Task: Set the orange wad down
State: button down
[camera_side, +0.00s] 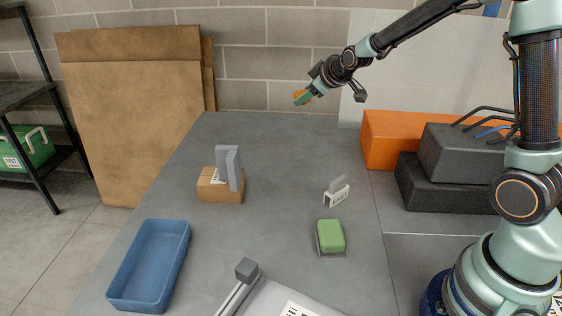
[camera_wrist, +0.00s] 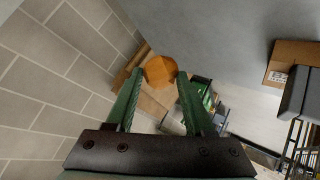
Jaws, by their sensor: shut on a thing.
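My gripper (camera_side: 301,97) is held high above the far end of the grey table (camera_side: 270,150), near the block wall. It is shut on the orange wad (camera_wrist: 160,71), which shows between the tips of the two green fingers in the wrist view. In the side view only a bit of orange shows at the fingers, and the rest of the wad is hidden. The wad is well clear of the table top.
A cardboard box (camera_side: 208,190) with grey pieces, a blue tray (camera_side: 121,298), a green sponge-like block (camera_side: 330,235) and a small white labelled stand (camera_side: 337,193) are on the table. Orange (camera_side: 385,137) and dark boxes (camera_side: 432,190) stand at right. The table's far middle is clear.

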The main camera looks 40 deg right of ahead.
jog(key=s+a+r+n+y, duration=0.2)
jog(key=s+a+r, duration=0.7)
jog(key=r, duration=0.2)
jog(key=s+f, duration=0.5)
jog(key=f, duration=0.5)
jog(key=shift+s+a+f, duration=0.2)
jog(key=shift+s+f, duration=0.1)
jog(key=s+a+f+n+g+y, duration=0.1)
jog(key=a+f+n+y, duration=0.1)
jog(key=a+f, duration=0.6)
jog(key=a+f+n+y, duration=0.25)
jog(key=a+f, duration=0.25)
jog(key=a, duration=0.6)
jog(key=shift+a+f, duration=0.1)
jog(key=shift+f, duration=2.75)
jog(key=shift+f, duration=0.6)
